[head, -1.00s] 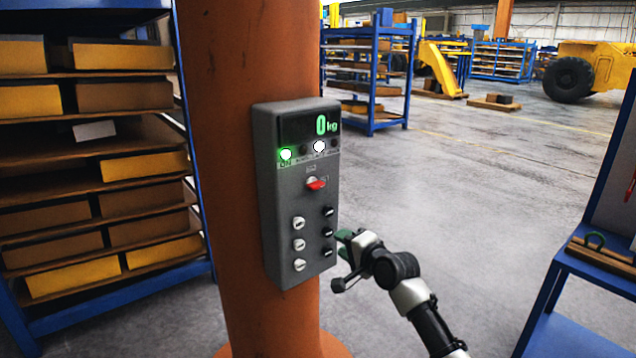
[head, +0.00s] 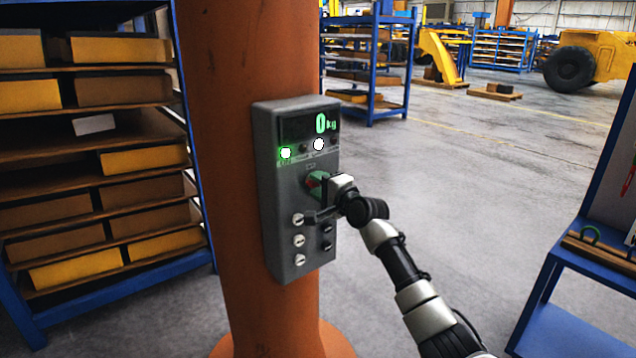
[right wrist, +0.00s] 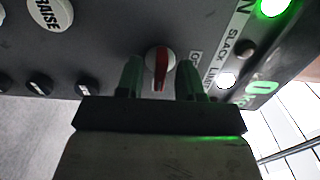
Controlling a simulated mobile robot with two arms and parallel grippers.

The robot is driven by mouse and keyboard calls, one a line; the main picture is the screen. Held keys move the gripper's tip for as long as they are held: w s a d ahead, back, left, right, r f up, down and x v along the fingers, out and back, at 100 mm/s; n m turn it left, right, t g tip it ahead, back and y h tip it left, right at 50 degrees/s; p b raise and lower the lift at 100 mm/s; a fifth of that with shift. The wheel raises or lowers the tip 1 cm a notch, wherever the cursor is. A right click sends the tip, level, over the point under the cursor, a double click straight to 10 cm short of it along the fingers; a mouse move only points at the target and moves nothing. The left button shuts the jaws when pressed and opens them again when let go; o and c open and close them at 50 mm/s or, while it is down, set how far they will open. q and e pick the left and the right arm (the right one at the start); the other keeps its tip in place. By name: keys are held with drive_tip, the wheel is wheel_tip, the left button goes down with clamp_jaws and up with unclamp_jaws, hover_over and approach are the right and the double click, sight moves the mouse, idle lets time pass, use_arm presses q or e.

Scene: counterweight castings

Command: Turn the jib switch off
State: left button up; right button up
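The jib switch is a small red-and-white rotary knob (right wrist: 160,68) on the grey control box (head: 265,190). In the right wrist view its red bar runs up and down the picture. My right gripper (right wrist: 160,78) is open, with one green finger on each side of the knob and a visible gap to each. In the head view, the right gripper (head: 316,183) is at the box face and mostly hides the knob. The green lamp (head: 286,153) by the ON label is lit, and the display (head: 320,123) reads 0 kg. My left gripper is out of view.
A white lamp (head: 319,144) glows beside the green one. Several pale and dark buttons (head: 299,240) sit below the knob. The box hangs on an orange column (head: 225,150). A shelf rack (head: 100,259) stands left, a blue bench (head: 590,255) right. Open floor lies between.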

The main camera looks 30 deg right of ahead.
drive_tip(key=shift+w, duration=0.3)
clamp_jaws()
